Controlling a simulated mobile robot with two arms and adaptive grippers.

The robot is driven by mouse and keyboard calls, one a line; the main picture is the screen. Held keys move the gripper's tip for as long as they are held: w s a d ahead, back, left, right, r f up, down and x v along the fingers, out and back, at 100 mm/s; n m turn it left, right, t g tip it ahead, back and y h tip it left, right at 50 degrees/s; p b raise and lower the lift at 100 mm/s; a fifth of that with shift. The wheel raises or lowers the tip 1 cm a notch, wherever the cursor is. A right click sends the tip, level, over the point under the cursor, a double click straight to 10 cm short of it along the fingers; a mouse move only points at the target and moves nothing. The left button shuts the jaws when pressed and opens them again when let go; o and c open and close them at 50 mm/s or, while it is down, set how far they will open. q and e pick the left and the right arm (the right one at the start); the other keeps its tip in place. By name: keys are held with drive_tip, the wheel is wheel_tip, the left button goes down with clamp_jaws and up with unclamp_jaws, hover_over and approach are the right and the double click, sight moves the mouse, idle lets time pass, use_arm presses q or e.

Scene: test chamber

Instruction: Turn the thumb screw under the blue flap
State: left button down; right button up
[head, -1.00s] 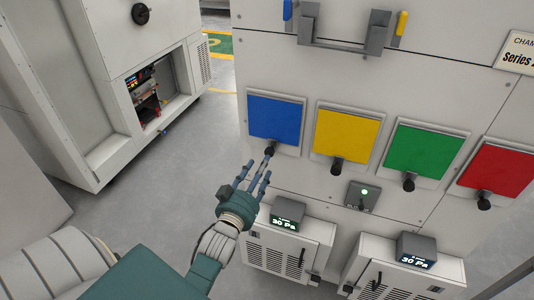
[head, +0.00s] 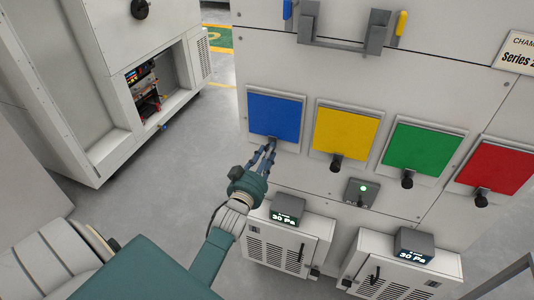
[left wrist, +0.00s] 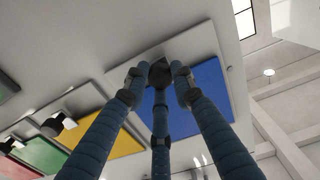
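The blue flap (head: 274,115) is a flat square panel at the left end of a row of coloured flaps on the grey cabinet front. It also shows in the left wrist view (left wrist: 208,95). A dark thumb screw (left wrist: 160,73) sits at the flap's lower edge; in the head view my fingers mostly hide it. My left gripper (head: 268,150) comes from below, with its three blue fingers drawn together around the screw. In the left wrist view the fingertips (left wrist: 160,76) sit close on both sides of it and seem to touch it. My right gripper is not in view.
Yellow (head: 346,130), green (head: 421,150) and red (head: 495,167) flaps, each with a black knob below, continue rightward. A small box with a lit green lamp (head: 361,192) and two vented units with pressure displays (head: 287,209) sit below. Open floor (head: 190,160) lies left.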

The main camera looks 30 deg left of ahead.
use_arm(q)
drive_tip(key=shift+r+m, duration=0.1)
drive_tip(key=shift+m, duration=1.4)
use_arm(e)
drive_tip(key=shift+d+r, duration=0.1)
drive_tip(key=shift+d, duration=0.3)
use_arm(q)
drive_tip(key=c, duration=1.5)
unclamp_jaws()
drive_tip(key=shift+o, duration=0.2)
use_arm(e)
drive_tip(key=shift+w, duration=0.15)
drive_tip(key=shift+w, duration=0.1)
use_arm(q)
drive_tip(key=v, duration=1.2)
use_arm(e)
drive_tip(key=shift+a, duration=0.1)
